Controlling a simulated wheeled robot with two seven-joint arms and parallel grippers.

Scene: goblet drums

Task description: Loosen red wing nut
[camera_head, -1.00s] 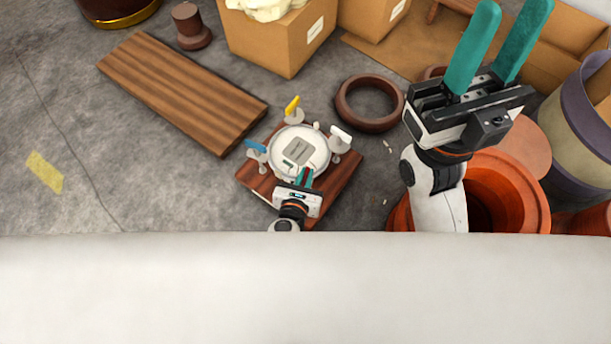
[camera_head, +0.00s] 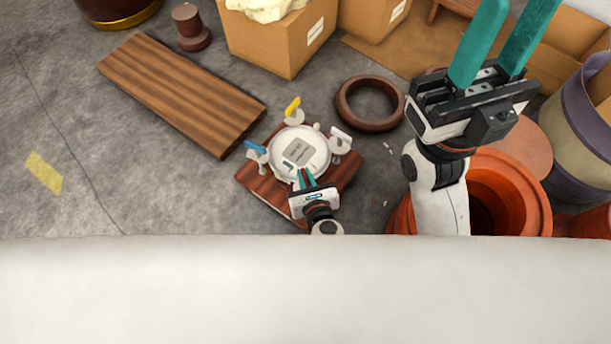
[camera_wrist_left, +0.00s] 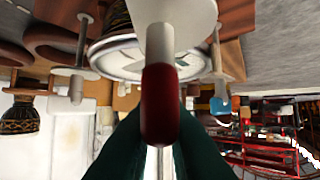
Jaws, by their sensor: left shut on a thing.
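The red wing nut (camera_wrist_left: 160,105) is between the teal fingers of my left gripper (camera_head: 304,174), which is shut on it. The wing nut shows upright and close in the left wrist view, below a pale stem and disc; in the head view the gripper mostly hides it. It belongs to a round white fixture (camera_head: 313,160) on a reddish wooden board (camera_head: 268,189). Yellow (camera_head: 293,105), blue (camera_head: 255,147) and white (camera_head: 341,134) wing nuts stand around the rim. My right gripper (camera_head: 520,12) is raised at the upper right, its teal fingers apart and empty.
A brown ring (camera_head: 370,123) lies right of the board. A wooden plank (camera_head: 180,92) lies to the left. Cardboard boxes (camera_head: 275,45) stand behind. An orange drum shell (camera_head: 515,190) stands under my right arm. The grey floor at left is mostly clear.

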